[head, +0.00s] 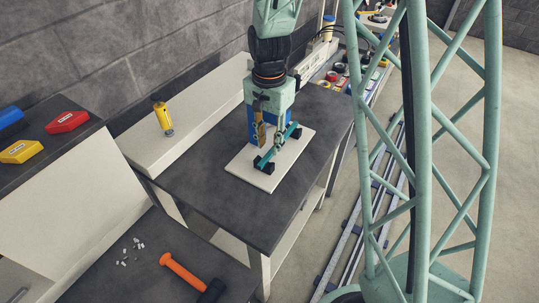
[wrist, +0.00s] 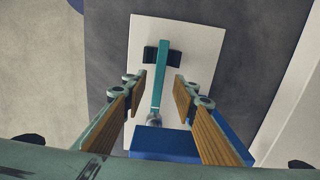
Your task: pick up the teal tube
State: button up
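The teal tube (head: 268,155) lies across two black supports (head: 262,166) on a white board (head: 242,170). In the wrist view the tube (wrist: 161,62) runs nearly straight up the picture, its far end on a black support (wrist: 150,55). My gripper (head: 268,144) points down over the board at the tube. In the wrist view my gripper (wrist: 158,88) is open, one wood-faced finger on each side of the tube, with a visible gap on both sides. The tube's near end is by a greyish round piece, partly hidden. I cannot tell the fingertips' height relative to the tube.
A blue block (wrist: 165,142) stands close to the tube's near end, also seen behind my gripper (head: 254,124). A yellow cylinder (head: 163,118) stands on the pale ledge behind. The dark tabletop (head: 203,183) left of the board is clear. An orange-handled hammer (head: 185,272) lies on the nearer bench.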

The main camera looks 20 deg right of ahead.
aim_at(269, 153)
jog(key=shift+s+f, duration=0.1)
jog(key=shift+f, duration=1.7)
grip_shut()
